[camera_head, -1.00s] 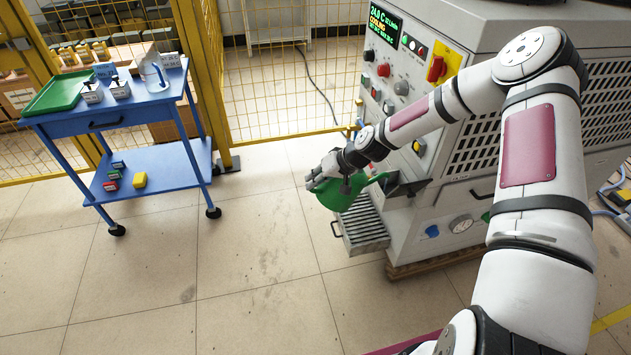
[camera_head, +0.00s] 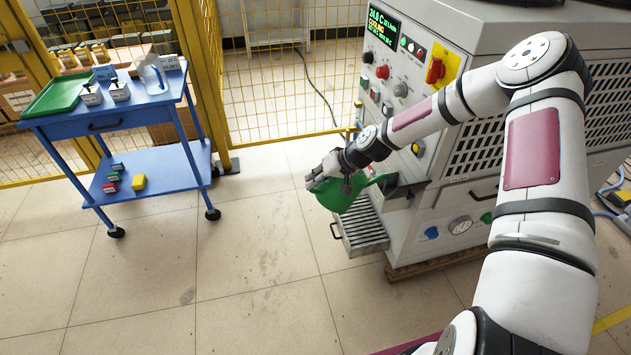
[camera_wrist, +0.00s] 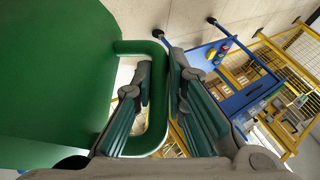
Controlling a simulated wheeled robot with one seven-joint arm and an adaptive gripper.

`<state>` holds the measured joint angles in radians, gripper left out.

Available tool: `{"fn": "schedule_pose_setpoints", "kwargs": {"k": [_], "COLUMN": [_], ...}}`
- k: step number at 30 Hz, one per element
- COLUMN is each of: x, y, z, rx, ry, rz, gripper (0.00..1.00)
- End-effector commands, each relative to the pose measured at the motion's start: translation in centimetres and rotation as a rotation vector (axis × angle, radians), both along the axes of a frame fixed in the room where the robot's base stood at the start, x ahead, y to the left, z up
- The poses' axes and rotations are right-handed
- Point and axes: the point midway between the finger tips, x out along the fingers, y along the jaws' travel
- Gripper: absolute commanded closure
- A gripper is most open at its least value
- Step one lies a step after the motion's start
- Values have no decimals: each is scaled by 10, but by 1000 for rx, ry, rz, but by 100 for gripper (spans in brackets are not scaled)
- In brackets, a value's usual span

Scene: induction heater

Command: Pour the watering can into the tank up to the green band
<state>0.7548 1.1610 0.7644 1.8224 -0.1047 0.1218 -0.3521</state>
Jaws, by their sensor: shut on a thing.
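The green watering can (camera_head: 343,197) hangs from my gripper (camera_head: 318,180) in the head view, with its spout pointing right toward the machine's black filler opening (camera_head: 405,190). In the wrist view my gripper (camera_wrist: 165,110) is shut on the can's handle, and the green body (camera_wrist: 50,75) fills the left side. The spout tip is close to the dark opening; I cannot tell whether it is over it. No water stream shows.
A slatted metal tray (camera_head: 362,228) juts out below the can. The blue cart (camera_head: 130,118) with a green tray (camera_head: 56,93) and a clear jug (camera_head: 153,77) stands at left. Yellow fencing (camera_head: 285,95) runs behind. The floor in the middle is clear.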

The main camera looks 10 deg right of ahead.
Motion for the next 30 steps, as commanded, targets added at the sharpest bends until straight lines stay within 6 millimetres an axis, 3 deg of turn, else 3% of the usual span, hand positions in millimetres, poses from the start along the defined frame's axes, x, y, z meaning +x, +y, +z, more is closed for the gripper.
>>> {"fn": "schedule_pose_setpoints", "kwargs": {"k": [30], "x": [2], "y": [-3], "z": [9], "rx": [25], "ry": [0], "rz": [1], "gripper": [100]}}
